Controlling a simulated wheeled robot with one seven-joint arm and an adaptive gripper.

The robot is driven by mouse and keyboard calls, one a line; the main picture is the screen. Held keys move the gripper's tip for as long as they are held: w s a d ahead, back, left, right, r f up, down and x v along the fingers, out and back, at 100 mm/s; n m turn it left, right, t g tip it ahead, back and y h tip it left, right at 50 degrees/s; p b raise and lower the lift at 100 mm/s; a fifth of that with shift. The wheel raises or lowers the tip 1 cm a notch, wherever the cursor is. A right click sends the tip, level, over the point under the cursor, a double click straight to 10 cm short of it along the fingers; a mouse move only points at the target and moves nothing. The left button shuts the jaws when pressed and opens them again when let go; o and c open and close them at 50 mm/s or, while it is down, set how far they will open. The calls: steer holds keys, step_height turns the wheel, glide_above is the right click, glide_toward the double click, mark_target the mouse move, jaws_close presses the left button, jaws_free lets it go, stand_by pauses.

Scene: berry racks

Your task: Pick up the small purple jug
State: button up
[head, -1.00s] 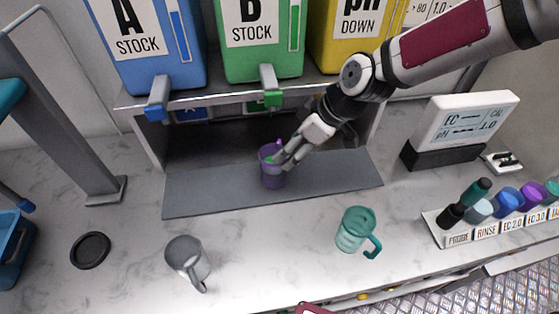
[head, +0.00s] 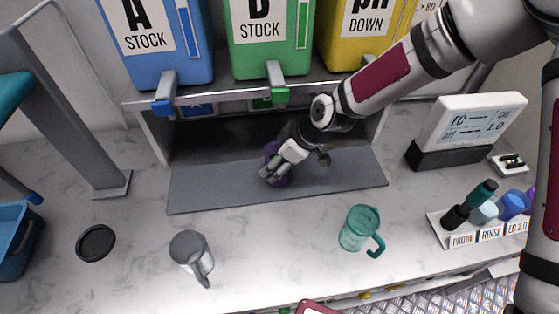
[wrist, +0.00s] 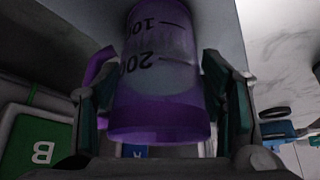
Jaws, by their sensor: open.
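The small purple jug (head: 283,178) stands on the grey mat under the stock tanks, mostly hidden behind my gripper in the head view. In the wrist view the purple jug (wrist: 160,90) fills the middle, with its handle to the left and measuring marks on its wall. My gripper (head: 268,174) is at the jug in the head view. In the wrist view my gripper (wrist: 162,100) is open, with one finger on each side of the jug. The left finger is near the handle. I cannot tell whether either finger touches the jug.
A grey jug (head: 190,252) and a teal jug (head: 358,228) stand on the counter in front of the mat (head: 340,178). A black disc (head: 96,243) lies at left. A meter (head: 470,130) and a bottle rack (head: 462,240) stand at right. The shelf edge (head: 225,98) is above.

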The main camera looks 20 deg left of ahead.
steer(key=c, duration=1.3)
steer(key=shift+r, duration=0.1)
